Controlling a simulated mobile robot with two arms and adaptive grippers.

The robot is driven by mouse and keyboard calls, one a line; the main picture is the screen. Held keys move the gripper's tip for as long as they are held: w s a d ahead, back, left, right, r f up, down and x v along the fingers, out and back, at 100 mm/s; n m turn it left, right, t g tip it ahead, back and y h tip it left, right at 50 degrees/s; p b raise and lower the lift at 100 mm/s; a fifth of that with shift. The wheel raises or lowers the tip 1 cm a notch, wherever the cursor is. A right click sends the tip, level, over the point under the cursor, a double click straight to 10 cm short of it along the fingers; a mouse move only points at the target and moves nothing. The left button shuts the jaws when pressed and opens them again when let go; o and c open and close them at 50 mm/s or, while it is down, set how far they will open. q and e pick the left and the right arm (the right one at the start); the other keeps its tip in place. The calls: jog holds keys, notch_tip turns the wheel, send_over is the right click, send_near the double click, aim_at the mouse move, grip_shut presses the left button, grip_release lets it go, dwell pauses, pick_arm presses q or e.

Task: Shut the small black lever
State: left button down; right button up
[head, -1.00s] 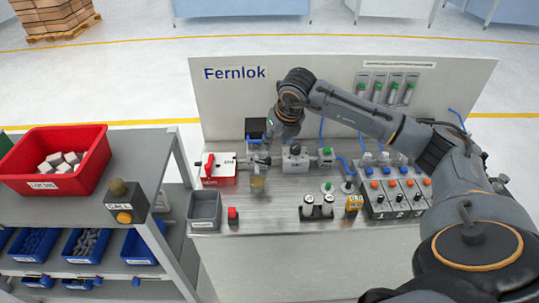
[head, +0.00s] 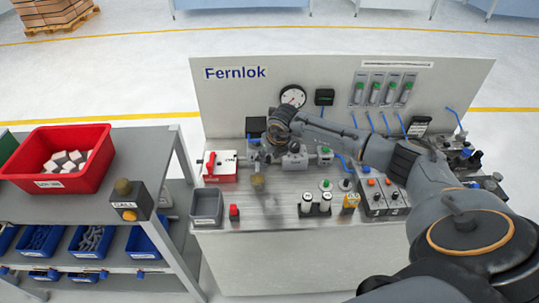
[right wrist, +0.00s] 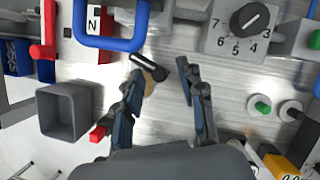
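The small black lever (right wrist: 148,67) shows in the right wrist view, slanted, with a round end at its lower right and a brass-coloured part (right wrist: 149,88) below it. My right gripper (right wrist: 160,69) is open, its two fingers spread on either side of the lever. The lever lies nearer the left fingertip; I cannot tell if they touch. In the head view my right wrist (head: 279,126) is over the left part of the bench, above the brass-coloured part (head: 258,181), and hides most of the lever. My left gripper is not in view.
A blue loop handle (right wrist: 110,38), a red lever (right wrist: 43,45) and a numbered dial block (right wrist: 238,32) stand close around the fingers. A grey bin (head: 206,205) and red button (head: 234,212) are in front. Shelves with a red crate (head: 93,165) stand left.

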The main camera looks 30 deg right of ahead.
grip_shut()
jog(key=n+y+b, duration=0.1)
jog(key=n+b, duration=0.1)
jog(key=b, duration=0.1)
jog(key=w+d+n+b, duration=0.1)
jog(key=n+b, duration=0.1)
jog(key=b, duration=0.1)
jog(key=shift+d+y, duration=0.1)
jog(key=shift+y, duration=0.3)
jog(key=shift+o, duration=0.2)
grip_release()
jog(key=shift+w, duration=0.1)
jog(key=shift+r, duration=0.1)
jog(key=v, duration=1.2)
